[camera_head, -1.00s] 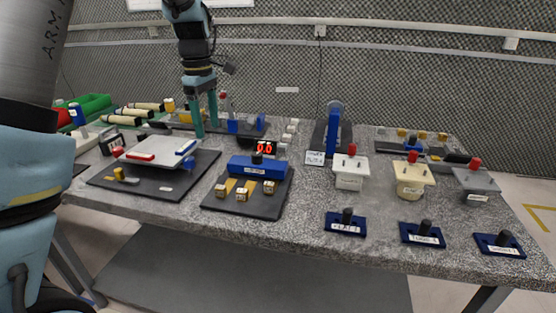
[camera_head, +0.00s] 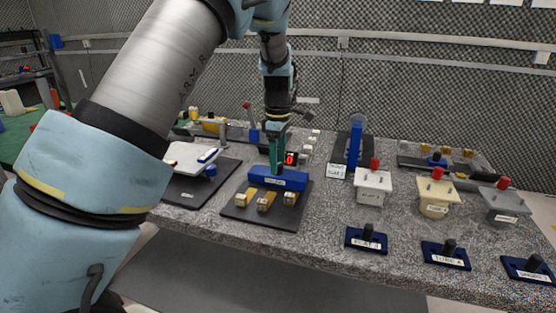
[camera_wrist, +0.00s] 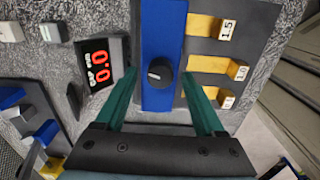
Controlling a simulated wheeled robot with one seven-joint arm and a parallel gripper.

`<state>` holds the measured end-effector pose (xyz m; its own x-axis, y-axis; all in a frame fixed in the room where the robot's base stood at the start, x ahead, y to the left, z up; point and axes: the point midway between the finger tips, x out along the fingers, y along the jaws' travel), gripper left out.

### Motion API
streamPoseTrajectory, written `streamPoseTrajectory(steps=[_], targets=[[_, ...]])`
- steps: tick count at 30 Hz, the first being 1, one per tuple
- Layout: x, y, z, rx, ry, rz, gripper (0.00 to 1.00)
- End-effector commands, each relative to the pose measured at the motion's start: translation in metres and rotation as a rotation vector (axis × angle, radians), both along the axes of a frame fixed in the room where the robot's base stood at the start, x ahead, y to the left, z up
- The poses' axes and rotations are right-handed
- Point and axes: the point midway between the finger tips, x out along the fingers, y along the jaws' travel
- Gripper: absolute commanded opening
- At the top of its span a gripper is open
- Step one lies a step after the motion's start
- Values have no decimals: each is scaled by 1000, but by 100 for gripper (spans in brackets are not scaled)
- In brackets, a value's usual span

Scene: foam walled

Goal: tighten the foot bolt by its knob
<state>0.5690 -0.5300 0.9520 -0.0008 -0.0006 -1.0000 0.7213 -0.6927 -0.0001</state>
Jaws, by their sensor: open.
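A long blue block (camera_head: 290,181) lies on a black mat, with a label on its front too small to read. In the wrist view the blue block (camera_wrist: 163,28) carries a round black knob (camera_wrist: 160,72) with a pale pointer mark. I cannot read anything naming this knob as the foot bolt's. My gripper (camera_wrist: 159,76) is open, its teal fingers on either side of the knob with gaps visible. In the head view my gripper (camera_head: 277,172) points down over the block and hides the knob.
A red digital display (camera_wrist: 97,66) reading zero stands beside the block. Brass tabs (camera_wrist: 207,65) with numbered blocks lie on its other side. A white plate (camera_head: 190,158) lies left.

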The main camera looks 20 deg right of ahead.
Motion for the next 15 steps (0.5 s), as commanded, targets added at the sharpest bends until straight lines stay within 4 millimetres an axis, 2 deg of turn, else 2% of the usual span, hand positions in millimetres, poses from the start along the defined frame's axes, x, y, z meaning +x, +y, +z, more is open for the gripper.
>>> streamPoseTrajectory(steps=[4, 11, 15], targets=[[0, 0, -8, -1, -1, -1, 71], [0, 0, -9, -1, -1, -1, 71], [0, 0, -9, -1, -1, -1, 59]])
